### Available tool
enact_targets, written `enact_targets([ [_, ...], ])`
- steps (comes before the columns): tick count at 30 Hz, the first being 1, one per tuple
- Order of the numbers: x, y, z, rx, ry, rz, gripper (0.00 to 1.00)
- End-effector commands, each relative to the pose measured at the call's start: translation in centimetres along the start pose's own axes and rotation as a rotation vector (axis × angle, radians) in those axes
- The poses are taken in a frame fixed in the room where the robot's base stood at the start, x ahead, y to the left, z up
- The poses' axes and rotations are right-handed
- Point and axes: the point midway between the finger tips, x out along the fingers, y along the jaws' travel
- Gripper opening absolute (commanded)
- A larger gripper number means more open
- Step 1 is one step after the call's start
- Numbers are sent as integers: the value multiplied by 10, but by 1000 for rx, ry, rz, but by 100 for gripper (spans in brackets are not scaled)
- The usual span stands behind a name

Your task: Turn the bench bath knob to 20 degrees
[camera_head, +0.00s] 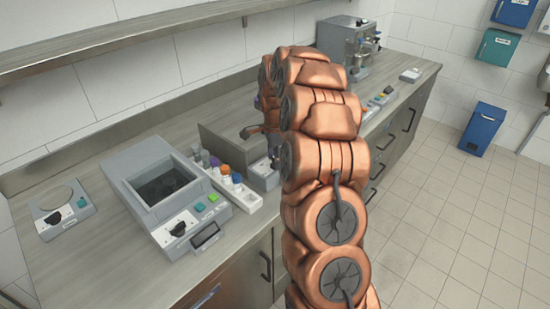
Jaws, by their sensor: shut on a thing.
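My copper-coloured arm fills the middle of the view. I cannot read which unit is labelled as the bath.
A white rack (244,200) with several coloured-cap bottles stands between the two units. A small round-plate device (56,212) is at far left. A metal machine (345,42) stands at the back.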

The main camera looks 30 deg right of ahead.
Motion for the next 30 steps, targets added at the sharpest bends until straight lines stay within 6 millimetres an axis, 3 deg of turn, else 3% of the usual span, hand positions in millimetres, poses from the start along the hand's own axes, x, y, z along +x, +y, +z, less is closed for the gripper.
enact_targets([
  [14,4,0,0,-106,0,1,13],
  [30,4,0,0,-584,1,-2,13],
])
